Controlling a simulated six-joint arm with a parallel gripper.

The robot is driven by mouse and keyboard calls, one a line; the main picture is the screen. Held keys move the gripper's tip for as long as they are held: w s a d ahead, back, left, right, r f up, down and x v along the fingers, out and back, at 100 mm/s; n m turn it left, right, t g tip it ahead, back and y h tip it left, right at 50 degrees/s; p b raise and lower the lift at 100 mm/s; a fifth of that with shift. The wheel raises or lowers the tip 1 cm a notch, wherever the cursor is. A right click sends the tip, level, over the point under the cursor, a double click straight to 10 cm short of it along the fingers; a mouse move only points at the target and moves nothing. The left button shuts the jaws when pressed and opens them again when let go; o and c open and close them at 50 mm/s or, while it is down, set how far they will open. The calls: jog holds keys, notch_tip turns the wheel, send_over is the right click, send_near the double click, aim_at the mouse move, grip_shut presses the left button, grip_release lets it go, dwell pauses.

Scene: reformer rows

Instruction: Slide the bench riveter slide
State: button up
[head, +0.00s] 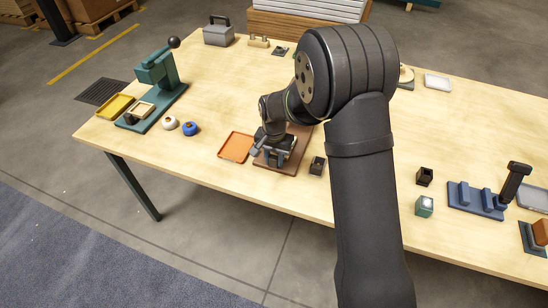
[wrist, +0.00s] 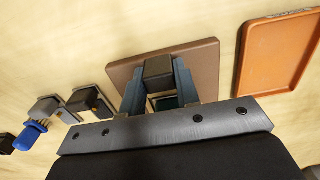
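A small fixture on a brown base plate (head: 299,146) stands near the front middle of the table. Its brown plate (wrist: 200,55) and a dark block (wrist: 158,68) also show in the wrist view. I take this for the bench riveter and its slide, but cannot be sure. My gripper (head: 275,150) is down at this fixture. In the wrist view, the blue-grey fingers of my gripper (wrist: 160,85) lie on either side of the dark block, close to it. Whether they touch it is not clear. My wrist and gripper hide much of the fixture in the head view.
An orange tray (head: 235,147) lies just left of the fixture, and a small dark block (head: 317,165) stands just right. A green lever press (head: 157,75) stands at the left. A blue fixture (head: 475,201) is at the right.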

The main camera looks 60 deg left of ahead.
jog(key=w+a, duration=0.5)
jog(key=shift+a, duration=0.1)
grip_shut()
jog(key=o, duration=1.1)
grip_release()
jog(key=shift+r, duration=0.15)
notch_tip(320, 180, up, 17)
jog(key=shift+r, duration=0.1)
